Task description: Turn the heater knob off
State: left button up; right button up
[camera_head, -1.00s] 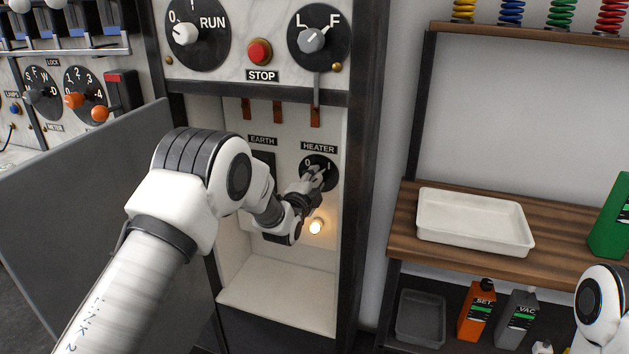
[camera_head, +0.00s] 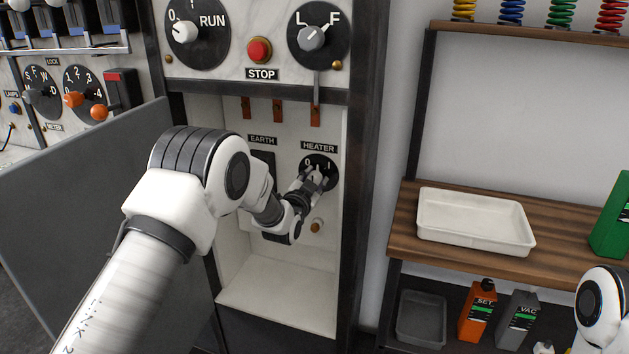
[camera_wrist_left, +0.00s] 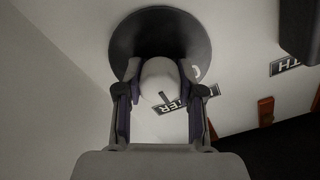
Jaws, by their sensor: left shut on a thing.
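The heater dial (camera_head: 319,159) is a round black plate marked 0 and I, under the HEATER label (camera_head: 319,147) inside the open cabinet bay. My left gripper (camera_head: 315,179) reaches in and hides most of the knob in the head view. In the left wrist view the pale heater knob (camera_wrist_left: 158,75) sits between both fingers, and the left gripper (camera_wrist_left: 160,95) is shut on it. A dark line shows on the knob's face, but which mark it points to is unclear. The small lamp (camera_head: 317,226) below the dial is unlit. My right gripper is out of view.
The EARTH switch (camera_head: 263,160) is left of the dial, partly behind my arm. Orange-brown tabs (camera_head: 278,112) hang above. The grey open door (camera_head: 95,205) stands left. A shelf with a white tray (camera_head: 470,249) is right. The bay floor (camera_head: 278,296) is clear.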

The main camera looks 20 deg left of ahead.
pick_arm(q)
jog(key=n, duration=0.4)
jog(key=shift+f+n, duration=0.15)
jog(key=shift+n, duration=0.15)
jog(key=n, duration=0.4)
jog(key=shift+n, duration=0.3)
jog(key=o, duration=1.1)
jog(key=shift+o, duration=0.2)
jog(key=shift+s, duration=0.1)
jog(key=s, duration=1.2)
jog(key=shift+a, duration=0.2)
